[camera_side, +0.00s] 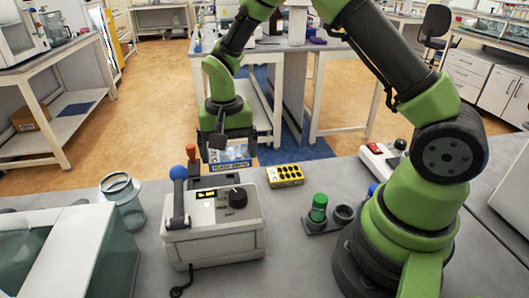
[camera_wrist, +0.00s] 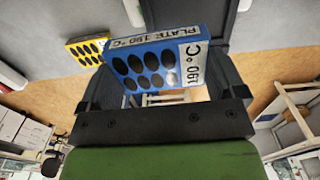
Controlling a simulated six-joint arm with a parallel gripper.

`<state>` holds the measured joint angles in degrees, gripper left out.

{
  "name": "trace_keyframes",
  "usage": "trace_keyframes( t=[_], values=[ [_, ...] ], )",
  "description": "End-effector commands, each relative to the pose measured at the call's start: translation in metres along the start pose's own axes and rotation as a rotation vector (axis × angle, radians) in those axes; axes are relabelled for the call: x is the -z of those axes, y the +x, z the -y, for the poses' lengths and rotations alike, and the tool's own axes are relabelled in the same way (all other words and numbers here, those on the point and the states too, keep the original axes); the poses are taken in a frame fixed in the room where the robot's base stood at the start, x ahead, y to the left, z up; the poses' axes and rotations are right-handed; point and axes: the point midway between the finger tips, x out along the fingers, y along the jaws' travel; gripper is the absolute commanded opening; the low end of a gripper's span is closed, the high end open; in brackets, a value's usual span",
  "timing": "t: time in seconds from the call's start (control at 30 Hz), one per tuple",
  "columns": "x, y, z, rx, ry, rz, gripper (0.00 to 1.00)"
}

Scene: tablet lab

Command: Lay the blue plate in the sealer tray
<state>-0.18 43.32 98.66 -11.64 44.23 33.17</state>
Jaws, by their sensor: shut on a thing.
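My gripper (camera_side: 228,150) is shut on the blue plate (camera_side: 230,154), which is held up in the air behind the sealer. In the wrist view the plate (camera_wrist: 155,62) sits tilted between the dark fingers, showing black wells and a white label reading 190 °C. The sealer (camera_side: 212,225) is a pale box on the bench with a lit display, a black knob and a blue-ended lever at its left.
A yellow plate (camera_side: 285,175) with black wells lies right of the sealer; it also shows in the wrist view (camera_wrist: 86,50). A green-capped tube (camera_side: 319,207) stands in a dark holder. A glass jar (camera_side: 122,197) stands left of the sealer. A red-switched box (camera_side: 376,149) is at the right.

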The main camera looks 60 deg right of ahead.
Motion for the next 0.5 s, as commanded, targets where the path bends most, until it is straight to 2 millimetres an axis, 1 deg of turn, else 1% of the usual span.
trace_keyframes(
  t=[0.03, 0.1, 0.2, 0.37, 0.5],
  values=[
    [0.000, -0.001, 0.012, 0.002, -0.003, -0.002, 0.67],
    [0.000, -0.003, 0.024, 0.002, 0.002, -0.002, 0.67],
    [0.000, -0.005, 0.035, 0.002, 0.007, 0.000, 0.67],
    [-0.001, -0.003, 0.041, 0.001, 0.011, 0.001, 0.67],
    [-0.001, 0.006, 0.040, 0.000, 0.012, 0.003, 0.67]
  ],
)
